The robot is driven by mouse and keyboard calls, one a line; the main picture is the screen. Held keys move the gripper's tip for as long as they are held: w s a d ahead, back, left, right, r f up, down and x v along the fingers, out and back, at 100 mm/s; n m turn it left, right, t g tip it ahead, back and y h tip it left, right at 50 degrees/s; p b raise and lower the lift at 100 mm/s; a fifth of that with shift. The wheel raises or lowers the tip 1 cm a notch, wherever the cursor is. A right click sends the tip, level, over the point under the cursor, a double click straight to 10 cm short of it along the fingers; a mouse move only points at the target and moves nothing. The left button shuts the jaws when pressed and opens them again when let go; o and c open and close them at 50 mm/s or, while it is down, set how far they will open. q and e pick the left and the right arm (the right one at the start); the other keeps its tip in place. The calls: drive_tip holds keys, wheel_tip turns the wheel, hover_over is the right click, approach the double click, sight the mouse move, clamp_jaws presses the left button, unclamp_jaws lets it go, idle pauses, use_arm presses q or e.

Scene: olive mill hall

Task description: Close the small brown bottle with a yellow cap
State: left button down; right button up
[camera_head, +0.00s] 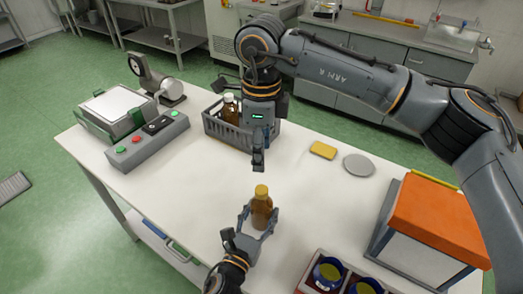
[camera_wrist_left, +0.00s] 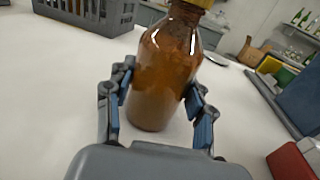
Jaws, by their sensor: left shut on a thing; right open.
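The small brown bottle (camera_head: 261,212) stands upright on the white table, with the yellow cap (camera_head: 261,190) on its top. Whether the cap is screwed tight I cannot tell. My left gripper (camera_head: 258,220) is shut on the bottle's body from the near side. In the left wrist view, the bottle (camera_wrist_left: 164,75) stands between the two fingers, and only the lower edge of the yellow cap (camera_wrist_left: 198,3) shows. My right gripper (camera_head: 258,160) is open, pointing down, above and behind the bottle, apart from the cap.
A grey crate (camera_head: 222,134) with brown bottles stands behind. A yellow sponge-like block (camera_head: 323,150) and grey disc (camera_head: 359,164) lie to the right. An orange-lidded box (camera_head: 430,220) and a tray of jars (camera_head: 312,265) stand near right. A button panel (camera_head: 147,141) is at left.

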use_arm(q)
drive_tip(key=shift+c, duration=2.1)
unclamp_jaws()
drive_tip(key=shift+s, duration=0.1)
drive_tip(key=v, duration=1.1)
drive_tip(key=shift+s+a, duration=0.2)
drive_tip(key=shift+s, duration=0.15)
drive_tip(key=shift+s+f, duration=0.1)
